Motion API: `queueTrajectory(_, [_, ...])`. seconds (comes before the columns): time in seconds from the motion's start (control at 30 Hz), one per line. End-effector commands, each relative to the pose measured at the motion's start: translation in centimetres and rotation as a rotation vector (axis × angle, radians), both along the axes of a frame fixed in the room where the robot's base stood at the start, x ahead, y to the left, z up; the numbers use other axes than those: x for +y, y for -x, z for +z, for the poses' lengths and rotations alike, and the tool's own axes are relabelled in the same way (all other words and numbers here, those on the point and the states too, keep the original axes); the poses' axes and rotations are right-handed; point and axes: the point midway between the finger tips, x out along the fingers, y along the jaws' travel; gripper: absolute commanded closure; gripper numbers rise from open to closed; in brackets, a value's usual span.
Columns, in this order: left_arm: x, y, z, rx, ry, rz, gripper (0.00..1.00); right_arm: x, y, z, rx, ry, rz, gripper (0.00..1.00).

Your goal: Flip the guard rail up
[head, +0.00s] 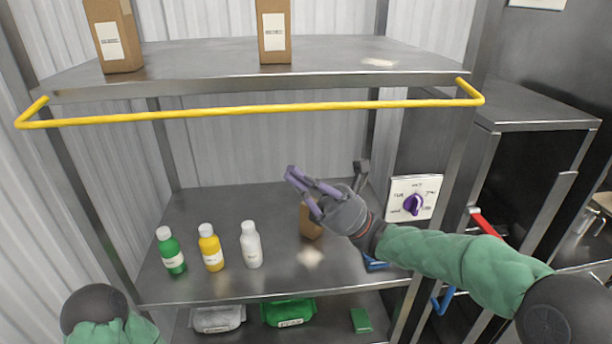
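The yellow guard rail (255,109) runs across the front of the upper shelf (330,60). Its bent ends meet the shelf at the left and right corners. It sits at about the level of the shelf's front edge, below the boxes' bases. My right gripper (327,176) is below the rail, in front of the middle shelf, with its fingers spread apart and nothing between them. It looks apart from the rail. It partly hides a small brown box (309,222). My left arm shows only at the bottom left corner; its gripper is out of view.
Brown boxes (114,38) (274,30) stand on the upper shelf. Green (171,252), yellow (210,248) and white (250,245) bottles stand on the middle shelf (190,288). Bags lie below. A panel with a purple knob (413,203) is right of my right gripper.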

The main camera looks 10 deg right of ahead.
Motion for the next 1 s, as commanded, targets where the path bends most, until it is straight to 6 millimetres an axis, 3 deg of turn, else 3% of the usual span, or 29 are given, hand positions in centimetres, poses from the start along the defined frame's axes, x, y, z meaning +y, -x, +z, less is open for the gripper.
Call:
queueTrajectory(0.33, [0.0, 0.0, 1.2, 0.0, 0.0, 0.0, 0.05, 4.6, 0.0, 4.8, -0.002, 0.0, 0.004, 1.0])
queueTrajectory(0.6, [0.0, 0.0, 1.8, 0.0, 0.0, 0.0, 0.05, 4.3, -0.1, 7.9, 0.0, 0.0, 0.0, 1.0])
queueTrajectory(1.0, [0.0, 0.0, 1.8, 0.0, 0.0, 0.0, 0.05, 4.3, -0.1, 8.4, 0.0, -0.001, 0.0, 1.0])
